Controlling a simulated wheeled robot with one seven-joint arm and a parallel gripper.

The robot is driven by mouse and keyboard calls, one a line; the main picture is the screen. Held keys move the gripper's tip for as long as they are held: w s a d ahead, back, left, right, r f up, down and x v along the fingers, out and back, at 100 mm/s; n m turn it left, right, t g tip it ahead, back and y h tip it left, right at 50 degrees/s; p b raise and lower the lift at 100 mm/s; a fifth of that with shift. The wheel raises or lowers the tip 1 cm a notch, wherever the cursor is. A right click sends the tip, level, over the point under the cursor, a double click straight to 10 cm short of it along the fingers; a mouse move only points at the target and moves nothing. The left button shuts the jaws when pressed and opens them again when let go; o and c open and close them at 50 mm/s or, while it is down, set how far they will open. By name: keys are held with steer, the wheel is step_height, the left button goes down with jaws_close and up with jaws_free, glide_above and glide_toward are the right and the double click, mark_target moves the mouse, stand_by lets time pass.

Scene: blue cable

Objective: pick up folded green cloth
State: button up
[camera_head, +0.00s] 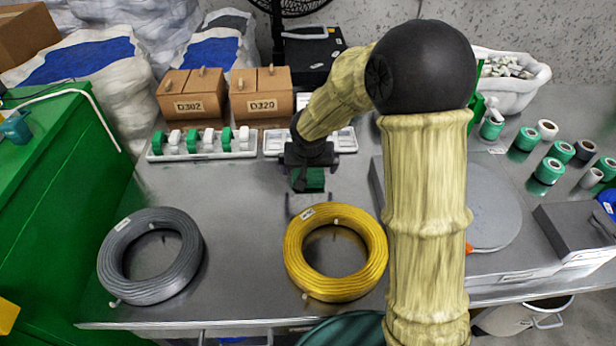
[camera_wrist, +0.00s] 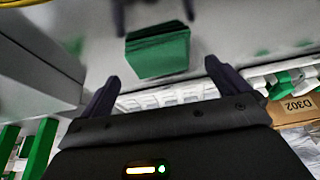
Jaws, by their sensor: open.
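The folded green cloth (camera_head: 309,180) lies on the grey metal table, behind the yellow cable coil, partly hidden under my gripper in the head view. In the wrist view the green cloth (camera_wrist: 158,54) shows as a layered block beyond the fingertips, between their lines. My gripper (camera_wrist: 160,78) is open and empty, with its two dark fingers spread apart. In the head view my gripper (camera_head: 307,182) is close above the cloth; whether the fingers touch it I cannot tell.
A yellow coil (camera_head: 335,285) and a grey coil (camera_head: 150,290) lie in front. White trays (camera_head: 203,155) with green and white pieces stand behind, before cardboard boxes (camera_head: 192,93). Green spools (camera_head: 548,171) stand at right. Table between the coils is clear.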

mark_target(308, 174)
steer(key=b+x, duration=0.1)
steer(key=x, duration=0.3)
steer(key=shift+a+f, duration=0.1)
steer(key=shift+a, duration=0.05)
steer(key=c, duration=0.9)
step_height(308, 174, up, 10)
steer(key=p, duration=0.3)
steer(key=shift+p, duration=0.3)
